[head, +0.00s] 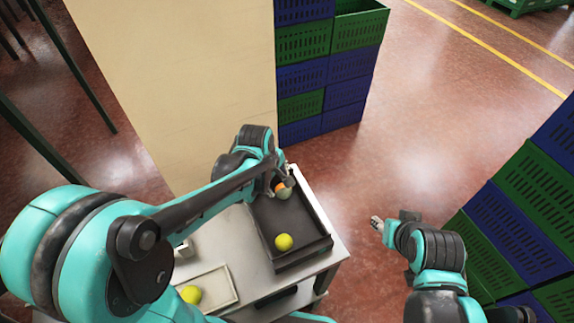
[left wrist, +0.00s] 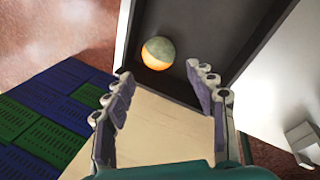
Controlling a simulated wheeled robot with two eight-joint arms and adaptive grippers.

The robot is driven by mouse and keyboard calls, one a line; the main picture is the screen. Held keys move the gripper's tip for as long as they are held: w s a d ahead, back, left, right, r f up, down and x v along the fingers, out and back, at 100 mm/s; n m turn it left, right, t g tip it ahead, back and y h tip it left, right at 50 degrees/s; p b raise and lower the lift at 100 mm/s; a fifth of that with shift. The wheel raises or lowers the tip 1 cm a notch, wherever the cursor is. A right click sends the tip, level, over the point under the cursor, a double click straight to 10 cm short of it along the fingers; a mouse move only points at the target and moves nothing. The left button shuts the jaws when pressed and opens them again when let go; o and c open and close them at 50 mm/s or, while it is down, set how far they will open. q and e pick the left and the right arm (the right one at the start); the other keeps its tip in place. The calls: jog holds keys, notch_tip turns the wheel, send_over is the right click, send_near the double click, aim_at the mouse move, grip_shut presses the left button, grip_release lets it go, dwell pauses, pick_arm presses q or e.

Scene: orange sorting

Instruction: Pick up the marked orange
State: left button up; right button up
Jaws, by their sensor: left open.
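A two-coloured orange, part bright orange and part grey-green (left wrist: 157,53), lies in the far end of a dark tray (left wrist: 187,82). In the head view the same orange (head: 285,193) is partly hidden by my left gripper (head: 279,184). My left gripper, also in the left wrist view (left wrist: 160,74), is open with its fingers apart; the orange shows just beyond the fingertips, not between them. A yellow fruit (head: 283,242) lies nearer in the dark tray (head: 304,256). My right gripper (head: 377,222) is out over the floor to the right; its fingers are too small to read.
The dark tray stands on a white table (head: 335,247). A light shallow tray (head: 215,277) with another yellow fruit (head: 191,294) is at the near left. A tall beige panel (head: 185,85) and stacked blue and green crates (head: 330,70) stand behind. More crates (head: 515,230) are at right.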

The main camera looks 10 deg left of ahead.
aim_at(282, 188)
pick_arm(q)
jog(key=shift+w+d+f, duration=0.1)
jog(key=shift+w+d, duration=0.05)
jog(key=shift+w, duration=0.05)
jog(key=b+x, duration=0.2)
jog(key=x, duration=0.4)
jog(key=shift+s+d+f+b, duration=0.1)
jog(key=shift+d+f+b, duration=0.05)
jog(key=shift+f+b, duration=0.2)
jog(key=shift+f, duration=0.5)
jog(key=shift+r, duration=0.1)
jog(key=c, duration=1)
